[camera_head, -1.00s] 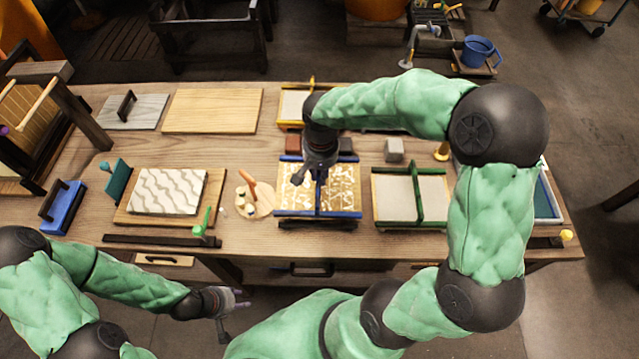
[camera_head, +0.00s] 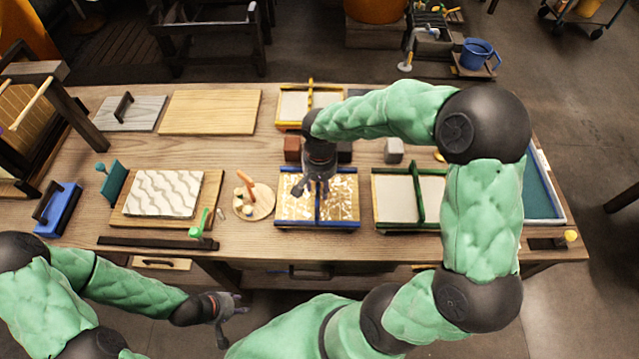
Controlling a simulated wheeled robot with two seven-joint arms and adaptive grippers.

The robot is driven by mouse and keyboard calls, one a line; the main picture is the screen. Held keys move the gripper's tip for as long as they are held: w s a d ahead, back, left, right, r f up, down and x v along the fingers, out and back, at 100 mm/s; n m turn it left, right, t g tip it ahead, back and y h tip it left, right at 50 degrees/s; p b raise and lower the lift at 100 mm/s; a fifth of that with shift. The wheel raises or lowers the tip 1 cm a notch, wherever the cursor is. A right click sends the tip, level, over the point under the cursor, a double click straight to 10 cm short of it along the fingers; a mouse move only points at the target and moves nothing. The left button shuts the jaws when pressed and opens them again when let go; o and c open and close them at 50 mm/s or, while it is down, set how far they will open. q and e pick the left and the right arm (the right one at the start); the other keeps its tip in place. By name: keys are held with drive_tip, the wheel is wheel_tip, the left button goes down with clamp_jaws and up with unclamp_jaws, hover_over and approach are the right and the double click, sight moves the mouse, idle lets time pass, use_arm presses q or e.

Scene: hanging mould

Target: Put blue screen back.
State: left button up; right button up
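The blue screen (camera_head: 340,224) is a blue-edged frame with a gold-and-white patterned face and a blue bar down its middle. It lies level at the front middle of the table, and I see no clear gap under it. My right gripper (camera_head: 315,192) points down over its middle bar, with fingers around or just above the bar. The fingers overlap the bar, so whether they grip it is unclear. My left gripper (camera_head: 236,318) is open and empty in front of the table's front edge, low in the view.
A green-barred screen (camera_head: 413,196) stands close to the right. A round board with small tools (camera_head: 256,203) is close to the left, and a wavy-patterned slab (camera_head: 163,194) lies further left. A yellow-framed screen (camera_head: 288,124) and small blocks (camera_head: 393,151) are behind.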

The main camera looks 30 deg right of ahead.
drive_tip(key=shift+r, duration=0.25)
wheel_tip(320, 180, up, 12)
drive_tip(key=p, duration=0.4)
